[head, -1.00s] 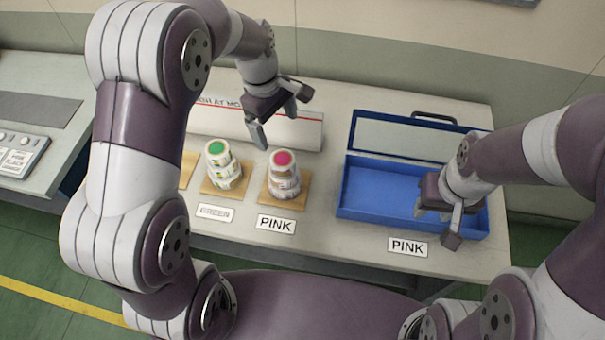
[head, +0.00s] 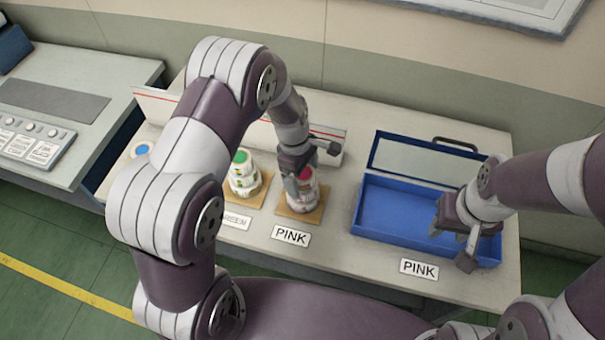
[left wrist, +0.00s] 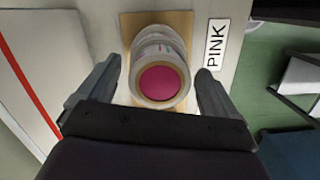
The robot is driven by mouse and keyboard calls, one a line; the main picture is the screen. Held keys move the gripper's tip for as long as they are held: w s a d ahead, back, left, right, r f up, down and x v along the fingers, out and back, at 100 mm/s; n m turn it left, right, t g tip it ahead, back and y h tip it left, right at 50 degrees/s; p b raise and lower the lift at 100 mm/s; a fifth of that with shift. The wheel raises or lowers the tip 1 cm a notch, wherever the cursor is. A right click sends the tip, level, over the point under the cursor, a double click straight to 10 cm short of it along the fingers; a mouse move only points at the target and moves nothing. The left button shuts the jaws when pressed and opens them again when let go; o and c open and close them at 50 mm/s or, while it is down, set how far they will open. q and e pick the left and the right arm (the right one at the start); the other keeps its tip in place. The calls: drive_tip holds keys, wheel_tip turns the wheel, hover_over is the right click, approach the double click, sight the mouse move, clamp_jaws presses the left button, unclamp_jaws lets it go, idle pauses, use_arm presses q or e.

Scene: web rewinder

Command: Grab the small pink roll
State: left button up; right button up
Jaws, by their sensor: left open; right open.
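A stack of white rolls stands on a wooden square behind a PINK label (head: 290,236). The small pink roll (head: 307,176), with a pink core, is on top and partly hidden by my left gripper in the head view. In the left wrist view the pink roll (left wrist: 160,84) lies between the two fingers, with gaps on both sides. My left gripper (head: 312,173) is open and empty, just above and around the stack's top. My right gripper (head: 455,242) is open and empty over the front right of the blue box (head: 365,225).
A green-cored stack (head: 243,172) stands close to the left of the pink one, partly behind my left arm. A blue-cored roll (head: 141,150) is farther left. A low white panel with a red stripe (head: 155,101) runs behind the stacks. The blue box is open and looks empty.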

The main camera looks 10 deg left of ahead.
use_arm(q)
drive_tip(key=shift+d, duration=0.15)
drive_tip(key=c, duration=1.1)
